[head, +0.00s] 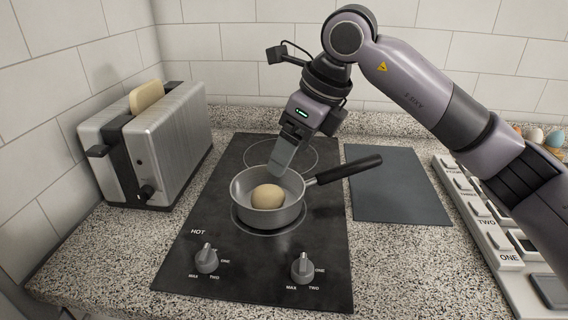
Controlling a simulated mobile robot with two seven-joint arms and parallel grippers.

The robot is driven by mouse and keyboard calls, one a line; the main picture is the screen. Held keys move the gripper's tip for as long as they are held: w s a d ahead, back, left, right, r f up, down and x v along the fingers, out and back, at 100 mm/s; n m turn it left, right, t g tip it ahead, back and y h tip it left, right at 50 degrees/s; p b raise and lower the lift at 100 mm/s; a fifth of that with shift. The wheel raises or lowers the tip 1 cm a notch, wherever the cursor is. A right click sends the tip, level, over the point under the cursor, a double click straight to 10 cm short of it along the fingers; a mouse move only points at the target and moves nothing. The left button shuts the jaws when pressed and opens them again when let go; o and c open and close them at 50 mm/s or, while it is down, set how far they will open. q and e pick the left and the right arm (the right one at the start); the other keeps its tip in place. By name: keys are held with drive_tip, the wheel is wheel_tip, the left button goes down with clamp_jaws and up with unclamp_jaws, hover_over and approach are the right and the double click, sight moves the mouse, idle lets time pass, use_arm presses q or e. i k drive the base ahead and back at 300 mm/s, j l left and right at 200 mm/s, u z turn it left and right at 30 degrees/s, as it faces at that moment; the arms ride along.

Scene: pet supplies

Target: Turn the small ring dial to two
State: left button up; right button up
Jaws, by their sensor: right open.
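The black cooktop (178,272) has two dials at its front edge. The left dial (206,260) is grey, with HOT printed above it and ONE, TWO and MAX around it. The right dial (303,268) has ONE, TWO and MAX around it too. Both knobs' grips point roughly up in the picture. The frame does not show which dial serves the small ring (262,146) at the back. My right gripper (281,173) is open, pointing down over the back of the saucepan, well behind both dials. Whether it touches the pan is unclear. My left gripper is not in view.
A saucepan (243,212) holding a round beige thing (267,196) stands on the front ring, its handle pointing right. A toaster (170,140) with bread (146,96) stands left. A dark board (396,185) and a numbered panel (506,258) lie right. The space around the dials is clear.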

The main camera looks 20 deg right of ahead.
sight(207, 261)
drive_tip(key=k, duration=1)
